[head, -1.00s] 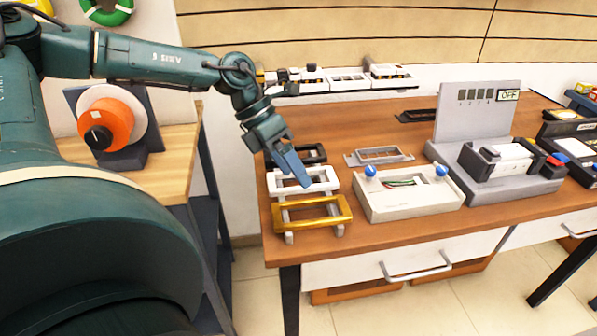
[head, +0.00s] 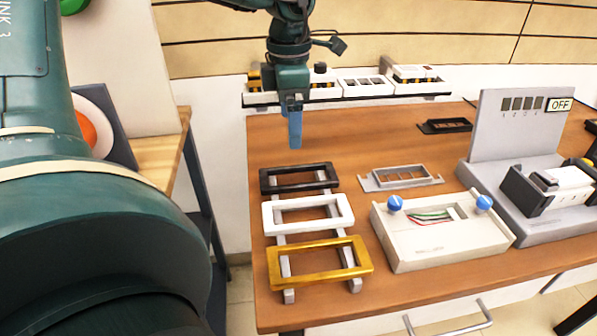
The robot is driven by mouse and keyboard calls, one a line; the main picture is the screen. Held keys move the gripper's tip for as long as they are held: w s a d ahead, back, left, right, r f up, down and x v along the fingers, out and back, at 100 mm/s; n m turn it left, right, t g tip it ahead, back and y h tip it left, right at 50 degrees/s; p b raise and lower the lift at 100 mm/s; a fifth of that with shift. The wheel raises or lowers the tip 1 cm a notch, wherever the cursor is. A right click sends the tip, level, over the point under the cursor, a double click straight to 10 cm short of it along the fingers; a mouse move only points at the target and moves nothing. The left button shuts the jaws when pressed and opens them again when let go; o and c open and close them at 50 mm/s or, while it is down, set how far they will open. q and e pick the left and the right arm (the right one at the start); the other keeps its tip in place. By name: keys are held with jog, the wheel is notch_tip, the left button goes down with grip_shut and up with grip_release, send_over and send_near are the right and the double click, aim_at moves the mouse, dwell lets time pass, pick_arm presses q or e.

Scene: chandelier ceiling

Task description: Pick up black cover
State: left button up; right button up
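The black cover (head: 266,180) is a flat rectangular frame with an open middle. It lies on a grey rack (head: 289,296), behind a white frame cover (head: 343,216) and a gold frame cover (head: 362,256). My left gripper (head: 295,145) points down above the table, behind the black cover and apart from it. Its blue fingers are seen edge-on and overlap, so I cannot tell the gap between them. Nothing shows held in them. My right gripper is not in view.
A beige box (head: 450,243) with blue knobs and wires stands right of the rack, with a grey tray (head: 428,181) behind it. A grey switch panel (head: 510,145) marked OFF stands further right. A shelf (head: 256,99) with parts runs behind my gripper. The table's back left is clear.

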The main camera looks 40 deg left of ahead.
pick_arm(q)
send_near(292, 168)
jog(key=s+d+f, duration=0.2)
notch_tip(292, 168, down, 6)
jog(key=shift+w+a+f+b, duration=0.1)
jog(key=shift+b, duration=0.25)
jog(key=shift+c, duration=0.6)
jog(key=c, duration=0.9)
jog(key=shift+c, duration=0.2)
notch_tip(292, 168, up, 10)
jog(key=shift+p, duration=0.45)
